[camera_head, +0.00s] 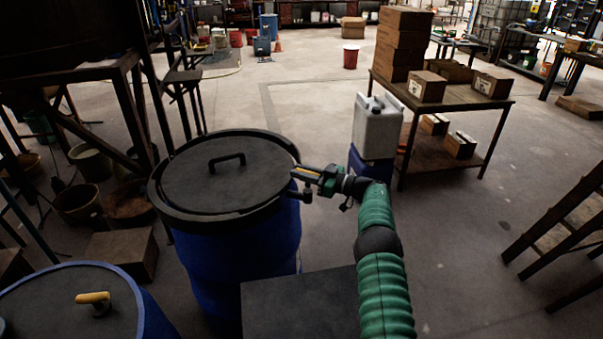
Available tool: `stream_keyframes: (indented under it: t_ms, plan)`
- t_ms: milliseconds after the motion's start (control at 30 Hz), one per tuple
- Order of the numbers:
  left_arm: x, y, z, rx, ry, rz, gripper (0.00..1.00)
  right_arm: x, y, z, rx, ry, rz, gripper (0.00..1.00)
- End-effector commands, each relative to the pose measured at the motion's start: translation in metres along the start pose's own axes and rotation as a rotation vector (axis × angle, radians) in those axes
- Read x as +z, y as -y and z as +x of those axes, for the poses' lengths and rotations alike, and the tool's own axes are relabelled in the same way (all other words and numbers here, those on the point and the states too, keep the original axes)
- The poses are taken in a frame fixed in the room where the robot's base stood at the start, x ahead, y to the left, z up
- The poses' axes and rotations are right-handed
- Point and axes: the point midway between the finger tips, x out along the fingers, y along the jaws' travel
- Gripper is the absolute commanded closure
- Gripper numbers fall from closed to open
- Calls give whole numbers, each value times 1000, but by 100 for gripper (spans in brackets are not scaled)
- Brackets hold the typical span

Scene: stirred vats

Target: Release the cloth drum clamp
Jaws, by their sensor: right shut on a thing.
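A blue drum (226,248) stands in front of me with a dark lid (222,172) on top. The lid has a black handle in its middle. A dark clamp ring (163,203) runs around the drum's rim. My right gripper (304,182) reaches the right side of the ring from the right. It is shut on a small part at the rim, which looks like the clamp's lever; the jaws hide most of it. A dark stub shows just below the jaws. My left gripper is not in view.
A second blue drum (148,313) with a yellow-handled fitting (95,298) stands at lower left. A dark box top (300,302) lies below my right arm. A white canister (377,127) and a table (446,93) with cardboard boxes stand behind. Floor at right is mostly clear.

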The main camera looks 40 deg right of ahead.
Motion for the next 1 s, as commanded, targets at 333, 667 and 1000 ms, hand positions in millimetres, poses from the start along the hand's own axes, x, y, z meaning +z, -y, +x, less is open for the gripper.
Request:
stream_keyframes:
  t_ms: [333,667,1000]
  plan:
    - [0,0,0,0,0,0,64,1,0,1,1,1,1,59]
    - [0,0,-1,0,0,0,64,-1,0,-5,3,1,0,59]
    - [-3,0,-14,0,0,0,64,-1,-2,-90,6,1,2,59]
